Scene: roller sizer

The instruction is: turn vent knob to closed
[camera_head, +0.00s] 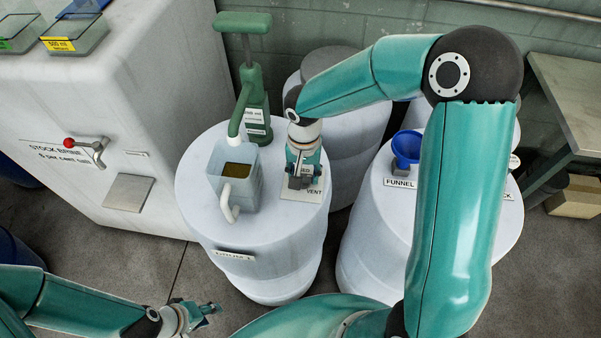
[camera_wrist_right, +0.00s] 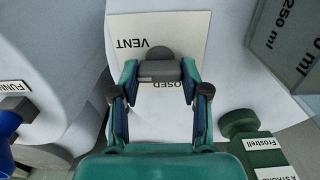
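The vent knob (camera_wrist_right: 158,68) is a dark grey bar with a rounded hub on a pale placard (camera_wrist_right: 185,35) marked VENT, on top of a white drum. Part of a word ending in "OSED" shows beside the knob. In the wrist view the bar lies crosswise. My right gripper (camera_wrist_right: 160,72) reaches down over it, one fingertip against each end of the bar. In the head view my right gripper (camera_head: 302,176) hides much of the knob. My left gripper (camera_head: 212,312) is low at the bottom left, far from the knob, its finger gap unclear.
A jug (camera_head: 234,177) and a green hand pump (camera_head: 254,100) stand on the same drum (camera_head: 245,225), left of the knob. A second drum with a blue funnel (camera_head: 406,147) stands to the right. A white tank (camera_head: 120,90) stands at left.

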